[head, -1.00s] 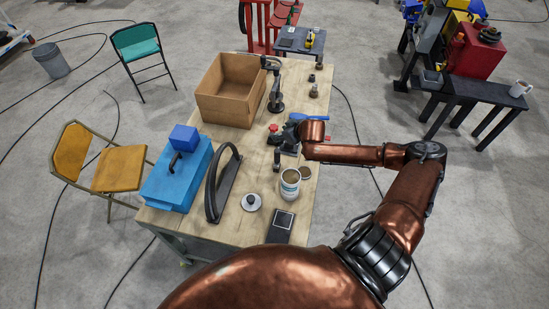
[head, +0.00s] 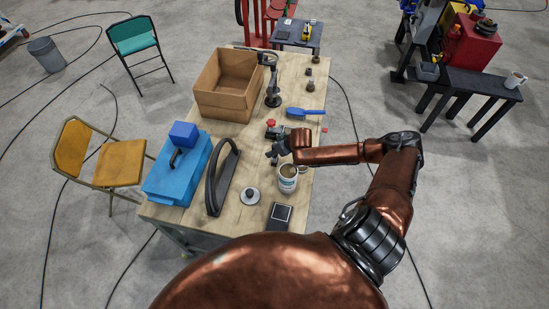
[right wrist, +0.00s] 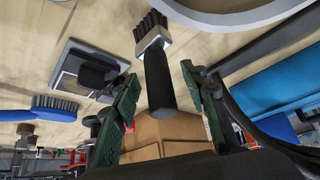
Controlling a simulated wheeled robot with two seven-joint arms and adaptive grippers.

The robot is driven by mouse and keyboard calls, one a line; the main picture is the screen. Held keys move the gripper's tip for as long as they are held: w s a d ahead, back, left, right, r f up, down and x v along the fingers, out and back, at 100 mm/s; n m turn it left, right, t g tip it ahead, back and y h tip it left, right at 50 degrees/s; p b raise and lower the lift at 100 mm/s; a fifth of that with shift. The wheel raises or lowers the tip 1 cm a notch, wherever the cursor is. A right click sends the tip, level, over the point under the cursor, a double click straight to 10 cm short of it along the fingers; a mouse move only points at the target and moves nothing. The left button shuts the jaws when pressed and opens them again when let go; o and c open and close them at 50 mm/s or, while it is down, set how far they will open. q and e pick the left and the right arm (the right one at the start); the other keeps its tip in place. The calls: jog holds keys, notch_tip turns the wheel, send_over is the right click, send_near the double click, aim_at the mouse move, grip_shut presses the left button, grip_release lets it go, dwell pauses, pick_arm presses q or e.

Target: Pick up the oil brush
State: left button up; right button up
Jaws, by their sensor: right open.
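The oil brush (right wrist: 157,75), with a black handle, silver ferrule and dark bristles, shows in the right wrist view. Its handle points toward the camera, between the fingers of my right gripper (right wrist: 165,82). The fingers are open, with visible gaps on both sides of the handle. In the head view my right gripper (head: 279,151) is over the right side of the workbench, just beyond the white can (head: 287,181). I cannot clearly make out the oil brush there, as the arm and gripper cover that spot. My left gripper is out of view.
A blue brush (head: 306,112) lies farther back on the workbench (head: 225,190); it also shows in the right wrist view (right wrist: 45,108). A cardboard box (head: 228,100), blue toolbox (head: 176,180), black belt (head: 222,178) and small dark device (head: 280,214) share the bench.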

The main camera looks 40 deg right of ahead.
jog(key=shift+c, duration=0.5)
grip_shut()
